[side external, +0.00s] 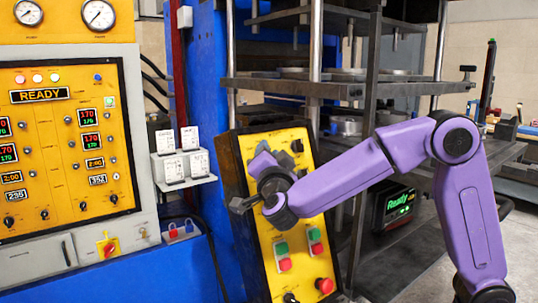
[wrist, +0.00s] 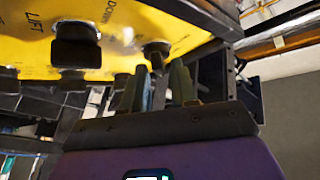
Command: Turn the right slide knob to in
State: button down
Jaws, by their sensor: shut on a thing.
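In the wrist view, my gripper (wrist: 160,76) has its two fingers closed around a dark knob (wrist: 156,48) on the yellow control panel (wrist: 105,65). By its place at the right, this looks like the right slide knob; its label is not readable. In the side view, my gripper (side external: 277,162) is at the upper part of the slanted yellow panel (side external: 262,240), and my arm hides part of it. Another dark knob (side external: 296,146) shows close by. The turned position of the gripped knob cannot be made out.
In the wrist view, a large dark knob (wrist: 76,45) stands left of the gripped one, beside the printed words LIFT and DOWN. Lower on the panel, in the side view, are green and red buttons (side external: 283,256) and a red stop button (side external: 325,285). Press plates (side external: 300,88) stand behind.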

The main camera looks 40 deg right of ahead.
jog(key=c, duration=1.2)
grip_release()
jog(key=v, duration=1.7)
jog(key=shift+s+a+f, duration=0.1)
jog(key=shift+s+f, duration=0.05)
jog(key=shift+s, duration=0.05)
